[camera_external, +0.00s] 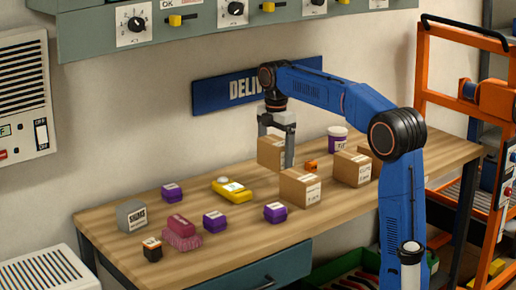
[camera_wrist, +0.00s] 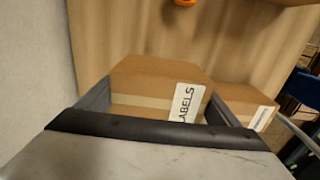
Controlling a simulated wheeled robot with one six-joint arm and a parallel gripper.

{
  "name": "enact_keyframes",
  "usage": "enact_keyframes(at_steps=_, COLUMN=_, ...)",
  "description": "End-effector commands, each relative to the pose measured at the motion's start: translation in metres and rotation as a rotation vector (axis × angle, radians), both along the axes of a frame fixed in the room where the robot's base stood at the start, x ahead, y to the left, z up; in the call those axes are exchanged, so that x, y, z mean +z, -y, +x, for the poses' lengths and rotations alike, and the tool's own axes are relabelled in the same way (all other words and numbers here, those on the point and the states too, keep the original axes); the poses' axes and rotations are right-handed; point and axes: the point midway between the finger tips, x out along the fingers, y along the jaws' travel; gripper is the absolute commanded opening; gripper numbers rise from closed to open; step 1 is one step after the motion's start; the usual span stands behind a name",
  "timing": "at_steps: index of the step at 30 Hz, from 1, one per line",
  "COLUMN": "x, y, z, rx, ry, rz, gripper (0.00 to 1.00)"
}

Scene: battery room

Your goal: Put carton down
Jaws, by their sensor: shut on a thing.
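A brown carton (camera_external: 269,152) is between the fingers of my gripper (camera_external: 278,142), which is shut on it. It stands roughly upright at the back middle of the wooden table (camera_external: 150,205). I cannot tell whether its underside touches the tabletop. In the wrist view the held carton (camera_wrist: 150,82) shows a white label reading "LABELS", with a finger along each side.
Two other cartons, a nearer one (camera_external: 300,189) and one to the right (camera_external: 352,168), stand close by. Several purple boxes and a yellow device (camera_external: 231,190) lie left, with bare wood between.

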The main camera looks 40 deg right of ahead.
Motion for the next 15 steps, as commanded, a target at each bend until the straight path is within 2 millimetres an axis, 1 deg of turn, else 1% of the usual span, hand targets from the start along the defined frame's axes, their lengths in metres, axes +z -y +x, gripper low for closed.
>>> enact_keyframes(at_steps=5, x=-0.011, y=0.000, z=0.000, rx=0.000, ry=0.000, rz=0.000, gripper=0.56)
enact_keyframes(at_steps=9, x=-0.031, y=0.000, z=-0.001, rx=0.000, ry=-0.001, rz=0.000, gripper=0.56)
enact_keyframes(at_steps=12, x=-0.041, y=0.000, z=0.000, rx=0.000, ry=0.000, rz=0.000, gripper=0.56)
enact_keyframes(at_steps=15, x=-0.043, y=0.000, z=0.000, rx=0.000, ry=0.001, rz=0.000, gripper=0.56)
